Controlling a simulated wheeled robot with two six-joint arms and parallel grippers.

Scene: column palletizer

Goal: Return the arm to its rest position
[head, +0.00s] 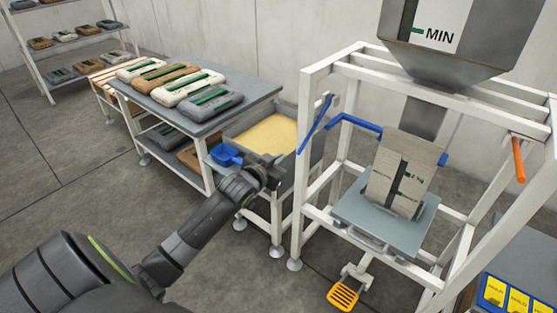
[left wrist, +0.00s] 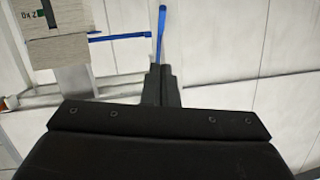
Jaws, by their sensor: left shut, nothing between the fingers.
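My left arm comes in from the lower left in the head view. My left gripper (head: 274,166) is beside the front corner of the bin with yellow material (head: 266,135), left of the white frame. In the left wrist view the two dark fingers (left wrist: 160,86) are together, with nothing held between them. A blue bar of the frame (left wrist: 162,30) shows behind the fingertips. My right arm and gripper are not in view.
A white filling frame (head: 305,150) stands right of the gripper, with a sack (head: 403,178) on its grey platform (head: 360,215). A blue scoop (head: 226,155) lies by the bin. A table (head: 250,97) carries several bags. Open floor (head: 90,190) lies left.

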